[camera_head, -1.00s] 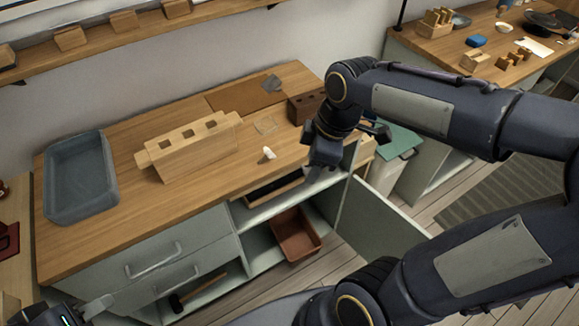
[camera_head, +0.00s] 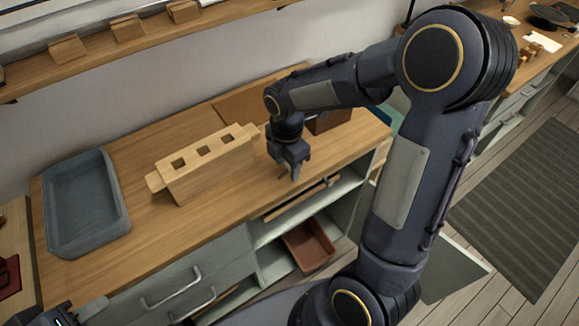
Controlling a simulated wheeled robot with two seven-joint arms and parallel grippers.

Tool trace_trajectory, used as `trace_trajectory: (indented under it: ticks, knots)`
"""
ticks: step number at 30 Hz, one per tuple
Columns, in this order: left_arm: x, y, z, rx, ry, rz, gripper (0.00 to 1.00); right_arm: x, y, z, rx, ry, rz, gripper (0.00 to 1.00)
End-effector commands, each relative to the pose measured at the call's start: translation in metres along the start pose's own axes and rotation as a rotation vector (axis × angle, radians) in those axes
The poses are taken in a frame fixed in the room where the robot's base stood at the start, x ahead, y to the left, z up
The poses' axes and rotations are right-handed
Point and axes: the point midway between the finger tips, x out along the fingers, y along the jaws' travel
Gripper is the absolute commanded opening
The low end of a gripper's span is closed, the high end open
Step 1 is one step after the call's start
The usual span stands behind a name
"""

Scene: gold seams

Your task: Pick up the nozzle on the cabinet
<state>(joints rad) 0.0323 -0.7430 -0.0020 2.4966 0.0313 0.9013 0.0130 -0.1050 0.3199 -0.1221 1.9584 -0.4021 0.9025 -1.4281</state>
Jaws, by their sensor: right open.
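The nozzle, a small white upright piece on the wooden cabinet top (camera_head: 225,222) a second ago, does not show now; my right gripper covers that area. My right gripper (camera_head: 289,176) is open and points down at the cabinet top, right of the wooden holder. I cannot tell whether the nozzle is between its fingers. Only a small part of my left gripper (camera_head: 82,310) shows at the bottom left edge, and its jaws cannot be judged.
A pale wooden holder (camera_head: 208,168) with square holes stands on the cabinet, left of my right gripper. A grey tray (camera_head: 84,205) sits at the left. A brown box (camera_head: 325,122) is partly behind my arm. An open compartment below holds a reddish bin (camera_head: 308,246).

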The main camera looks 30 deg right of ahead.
Motion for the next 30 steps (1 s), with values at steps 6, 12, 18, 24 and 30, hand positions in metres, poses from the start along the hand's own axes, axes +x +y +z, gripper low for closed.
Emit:
trace_trajectory:
  ticks: [6, 12, 18, 24, 30]
  knots:
    - [0.0, 0.0, 0.0, 0.0, 0.0, 0.0, 0.36, 0.002, 0.0, 0.0, 0.001, 0.0, 0.0, 0.47]
    - [0.0, 0.0, 0.0, 0.0, 0.0, 0.0, 0.36, 0.002, 0.0, 0.0, 0.001, 0.0, 0.0, 0.25]
    - [0.0, 0.0, 0.0, 0.0, 0.0, 0.0, 0.36, 0.002, 0.0, 0.0, 0.002, 0.0, 0.0, 0.0]
    - [0.0, 0.0, 0.0, 0.0, 0.0, 0.0, 0.36, 0.001, 0.0, 0.0, 0.002, 0.0, 0.001, 0.0]
    - [-0.001, 0.0, -0.001, 0.0, 0.0, 0.0, 0.36, -0.008, 0.001, 0.0, 0.002, 0.0, 0.003, 0.0]
